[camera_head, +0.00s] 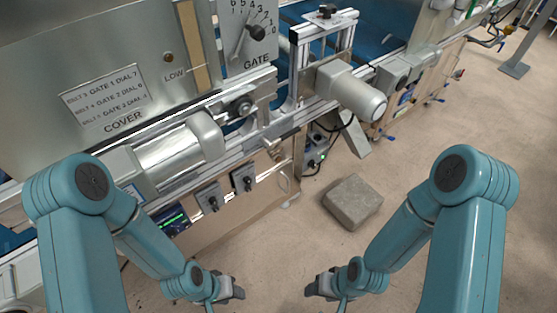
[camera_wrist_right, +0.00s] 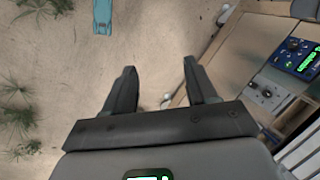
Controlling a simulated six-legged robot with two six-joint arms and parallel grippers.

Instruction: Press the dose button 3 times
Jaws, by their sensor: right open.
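I cannot make out a dose button in either view. A dark blue control panel with green digits (camera_head: 172,220) sits low on the machine's front in the head view, partly hidden by my left arm. A panel with green text and a black knob (camera_wrist_right: 298,58) shows at the right edge of the right wrist view. My left gripper (camera_head: 238,292) hangs over the floor in front of the machine; its jaw gap is unclear. My right gripper (camera_head: 312,288) is to its right, also over bare floor. In the right wrist view its fingers (camera_wrist_right: 158,72) are apart with nothing between them.
Two switch plates with black knobs (camera_head: 210,197) are on the machine front. Above are the silver cover (camera_head: 75,55) and the GATE dial plate (camera_head: 250,35). A grey block (camera_head: 352,202) lies on the floor. The floor at right is mostly free.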

